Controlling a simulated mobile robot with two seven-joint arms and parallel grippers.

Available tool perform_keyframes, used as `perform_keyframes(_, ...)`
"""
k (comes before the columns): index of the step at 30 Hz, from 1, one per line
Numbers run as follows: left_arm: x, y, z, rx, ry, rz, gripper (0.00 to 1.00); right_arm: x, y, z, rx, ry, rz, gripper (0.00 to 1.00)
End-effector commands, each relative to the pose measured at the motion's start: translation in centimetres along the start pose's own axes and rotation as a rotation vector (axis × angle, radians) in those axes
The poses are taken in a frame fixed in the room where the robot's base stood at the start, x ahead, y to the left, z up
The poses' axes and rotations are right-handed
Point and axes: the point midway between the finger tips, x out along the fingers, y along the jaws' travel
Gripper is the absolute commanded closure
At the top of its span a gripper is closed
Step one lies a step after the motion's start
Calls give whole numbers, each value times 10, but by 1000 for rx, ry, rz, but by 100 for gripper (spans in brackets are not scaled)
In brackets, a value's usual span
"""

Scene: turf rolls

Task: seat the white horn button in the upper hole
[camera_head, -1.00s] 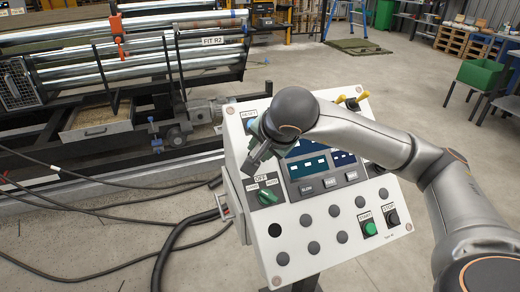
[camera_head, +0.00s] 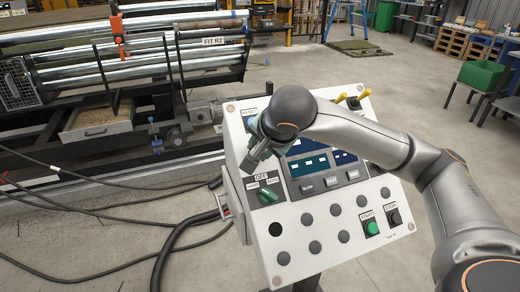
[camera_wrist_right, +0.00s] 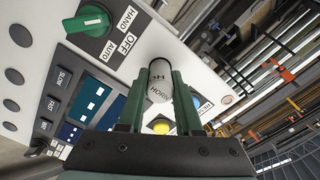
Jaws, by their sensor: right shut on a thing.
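In the head view my right gripper (camera_head: 257,154) is over the upper left of the white control panel (camera_head: 301,265), above the green selector knob (camera_head: 268,196). My wrist hides the button there. A dark round hole (camera_head: 275,229) shows at the panel's lower left. The upper hole cannot be made out; gripper and button cover part of the panel. My left gripper is not in view.
A blue RESET button (camera_head: 251,122) is close to my gripper at the panel's upper left. Screens and several grey caps fill the panel. A thick black cable (camera_head: 174,240) hangs at its left.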

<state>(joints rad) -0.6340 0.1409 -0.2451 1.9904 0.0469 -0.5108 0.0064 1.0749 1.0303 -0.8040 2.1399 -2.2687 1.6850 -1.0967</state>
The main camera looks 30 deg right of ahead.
Motion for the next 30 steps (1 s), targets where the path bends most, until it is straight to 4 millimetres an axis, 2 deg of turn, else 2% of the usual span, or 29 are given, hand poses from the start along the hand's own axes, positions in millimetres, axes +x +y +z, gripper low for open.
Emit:
perform_keyframes(19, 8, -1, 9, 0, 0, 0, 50, 17, 0, 0, 0, 0, -1, 100)
perform_keyframes(20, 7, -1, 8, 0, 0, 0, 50, 16, 0, 0, 0, 0, -2, 63)
perform_keyframes(28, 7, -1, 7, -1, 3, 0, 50, 16, 1, 0, -1, 0, 2, 33)
perform_keyframes(30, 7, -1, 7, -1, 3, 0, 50, 16, 1, 0, -1, 0, 3, 31)
